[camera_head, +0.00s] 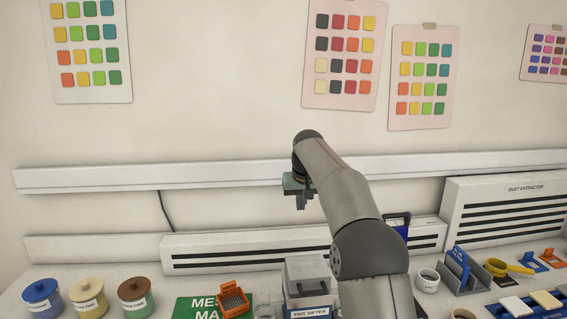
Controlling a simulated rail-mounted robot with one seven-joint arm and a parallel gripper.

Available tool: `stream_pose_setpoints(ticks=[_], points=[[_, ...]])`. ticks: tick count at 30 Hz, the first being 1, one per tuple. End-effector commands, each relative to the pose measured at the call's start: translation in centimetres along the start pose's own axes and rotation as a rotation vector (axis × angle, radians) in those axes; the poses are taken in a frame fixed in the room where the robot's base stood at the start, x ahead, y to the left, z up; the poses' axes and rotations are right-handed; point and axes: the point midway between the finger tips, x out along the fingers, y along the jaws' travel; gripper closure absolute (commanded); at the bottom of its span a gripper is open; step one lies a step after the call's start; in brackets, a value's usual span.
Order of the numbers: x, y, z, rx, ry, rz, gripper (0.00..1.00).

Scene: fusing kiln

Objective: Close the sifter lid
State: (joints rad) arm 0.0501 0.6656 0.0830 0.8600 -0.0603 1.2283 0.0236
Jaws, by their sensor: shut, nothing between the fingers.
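The frit sifter (309,311) is a box with a blue and white label at the bottom edge of the head view, partly cut off by the frame. Its grey lid (306,271) appears to stand raised above the box, and its exact angle is hard to tell. My gripper (303,205) is shut and empty, pointing down in front of the wall. In the picture it is above the lid and clearly apart from it. My arm passes just right of the sifter and hides what is behind it.
A green mesh mat (188,308) with an orange sieve (233,300) is left of the sifter. Lidded jars (135,298) stand farther left. A white roll (427,280), a blue-and-grey rack (461,270) and a yellow tool (511,267) are on the right. A dust extractor (510,217) is behind.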

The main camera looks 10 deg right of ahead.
Motion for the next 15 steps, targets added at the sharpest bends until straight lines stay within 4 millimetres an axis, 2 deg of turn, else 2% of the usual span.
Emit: stream_pose_setpoints(ticks=[1, 6, 15], points=[[0.6, -0.2, -0.8, -0.002, 0.002, -0.001, 1.0], [1.0, -0.2, -2.9, -0.002, 0.003, -0.001, 1.0], [-4.3, -0.2, -3.0, -0.002, 0.007, -0.001, 1.0]])
